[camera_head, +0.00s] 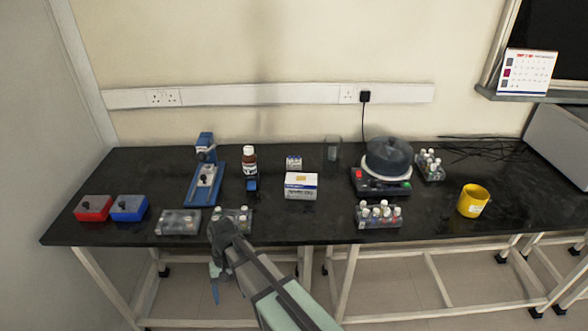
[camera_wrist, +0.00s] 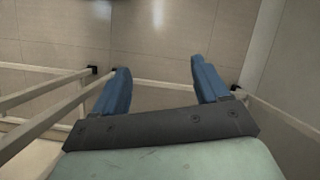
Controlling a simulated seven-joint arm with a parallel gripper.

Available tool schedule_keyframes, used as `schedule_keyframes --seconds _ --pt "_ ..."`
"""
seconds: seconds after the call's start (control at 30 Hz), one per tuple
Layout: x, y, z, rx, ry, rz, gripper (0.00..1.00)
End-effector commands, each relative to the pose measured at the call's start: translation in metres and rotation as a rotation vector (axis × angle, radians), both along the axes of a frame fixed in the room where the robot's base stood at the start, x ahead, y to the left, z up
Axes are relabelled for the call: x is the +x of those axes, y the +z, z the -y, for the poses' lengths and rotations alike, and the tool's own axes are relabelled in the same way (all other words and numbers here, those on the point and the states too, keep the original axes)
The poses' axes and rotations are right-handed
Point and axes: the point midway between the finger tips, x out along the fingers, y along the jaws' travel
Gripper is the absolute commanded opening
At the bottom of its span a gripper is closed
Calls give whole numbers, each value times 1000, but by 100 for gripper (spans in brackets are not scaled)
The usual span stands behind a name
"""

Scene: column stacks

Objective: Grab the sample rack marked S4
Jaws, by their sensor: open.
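Several small grey sample racks stand on the black table in the head view. One rack (camera_head: 176,222) is at the front left, and a second rack (camera_head: 240,214) is just right of it, partly hidden by my arm. A fourth rack (camera_head: 430,165) stands farther back, right of the dark round device. No S4 mark is legible. My gripper (camera_head: 215,281) hangs in front of the table's front edge, below its top. In the wrist view its blue fingers (camera_wrist: 160,68) are spread and empty above the floor.
A red box (camera_head: 94,208) and a blue box (camera_head: 129,208) sit at the left. A blue stand (camera_head: 205,180), brown bottle (camera_head: 249,160), white carton (camera_head: 301,186), round device (camera_head: 388,160) and yellow cup (camera_head: 473,201) also occupy the table (camera_head: 300,222). The front centre is clear.

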Motion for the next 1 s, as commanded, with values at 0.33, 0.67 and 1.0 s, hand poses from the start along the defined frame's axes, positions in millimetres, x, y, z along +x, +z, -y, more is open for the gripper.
schedule_keyframes --seconds 0.33,0.67,1.0 --pt "64 108 -28 47 -241 42 74" --pt "135 184 9 81 -539 61 74" --pt "193 232 45 130 -615 101 74"
